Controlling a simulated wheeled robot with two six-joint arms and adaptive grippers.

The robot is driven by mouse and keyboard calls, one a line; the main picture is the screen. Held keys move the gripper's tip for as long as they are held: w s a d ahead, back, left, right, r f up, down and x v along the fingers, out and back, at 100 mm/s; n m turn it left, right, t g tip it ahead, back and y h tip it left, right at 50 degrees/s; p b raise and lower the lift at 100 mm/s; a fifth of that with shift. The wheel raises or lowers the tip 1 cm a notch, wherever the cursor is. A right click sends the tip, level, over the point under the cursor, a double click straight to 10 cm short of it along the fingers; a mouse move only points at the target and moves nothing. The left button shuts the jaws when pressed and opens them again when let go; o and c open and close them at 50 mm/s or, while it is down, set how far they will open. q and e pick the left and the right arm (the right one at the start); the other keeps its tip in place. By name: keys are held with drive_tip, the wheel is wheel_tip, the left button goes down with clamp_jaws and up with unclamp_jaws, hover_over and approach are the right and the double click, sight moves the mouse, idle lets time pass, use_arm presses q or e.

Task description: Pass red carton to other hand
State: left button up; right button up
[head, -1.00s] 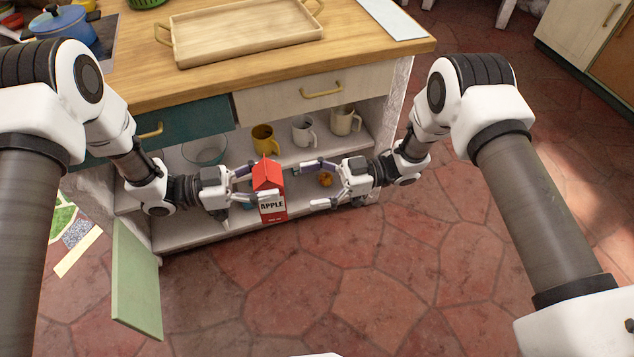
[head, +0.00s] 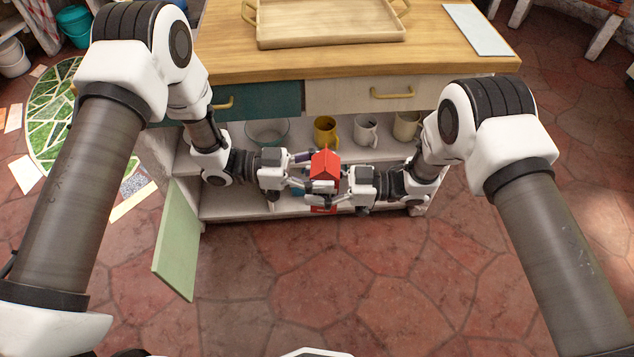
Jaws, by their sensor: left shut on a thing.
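The red carton (head: 325,166) with its gabled top is upright in front of the counter's lower shelves. My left gripper (head: 308,177) is shut on the carton from the left. My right gripper (head: 328,190) has come up to the carton from the right. Its fingers overlap the carton's lower part, and whether they grip it cannot be told. The fingers hide most of the carton's front, with a little red showing below them.
A wooden tray (head: 331,39) is on the countertop (head: 300,62). A glass bowl (head: 267,132), a yellow mug (head: 325,130) and paler mugs (head: 365,130) stand on the shelf behind the grippers. A green cabinet door (head: 177,240) hangs open at lower left.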

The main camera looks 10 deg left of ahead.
use_arm(q)
drive_tip(key=shift+s, duration=0.15)
use_arm(e)
drive_tip(key=shift+w, duration=0.1)
drive_tip(key=c, duration=0.5)
use_arm(q)
drive_tip(key=o, duration=1.6)
use_arm(e)
drive_tip(key=shift+r, duration=0.1)
use_arm(q)
drive_tip(key=shift+o, duration=0.2)
use_arm(e)
drive_tip(key=shift+c, duration=0.2)
